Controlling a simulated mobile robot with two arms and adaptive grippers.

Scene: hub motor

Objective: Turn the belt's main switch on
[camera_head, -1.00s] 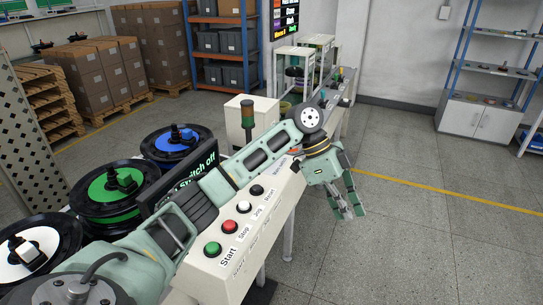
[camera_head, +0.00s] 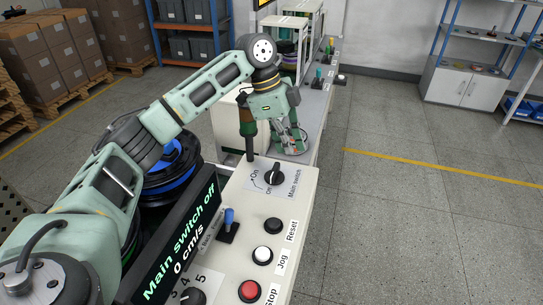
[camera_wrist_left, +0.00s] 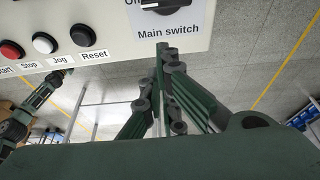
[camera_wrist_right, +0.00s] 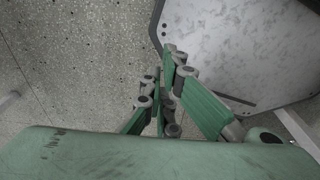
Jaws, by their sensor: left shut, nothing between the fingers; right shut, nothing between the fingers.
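The main switch (camera_head: 275,174) is a black rotary knob on the light control panel (camera_head: 302,212), beside its printed "On" and "Main switch" labels. The display (camera_head: 175,250) reads "Main switch off" and "0 cm/s". In the head view my left gripper (camera_head: 296,148) is shut and empty, beyond the switch and apart from it. In the left wrist view the knob (camera_wrist_left: 169,5) is cut by the top edge, just above the left fingertips (camera_wrist_left: 165,50).
The panel also bears a black Reset button (camera_head: 273,225), a white Jog button (camera_head: 262,255), a red Stop button (camera_head: 249,291), a blue-handled lever (camera_head: 229,222) and a speed dial (camera_head: 191,297). A signal tower (camera_head: 249,130) stands close behind the switch. Open floor lies to the right.

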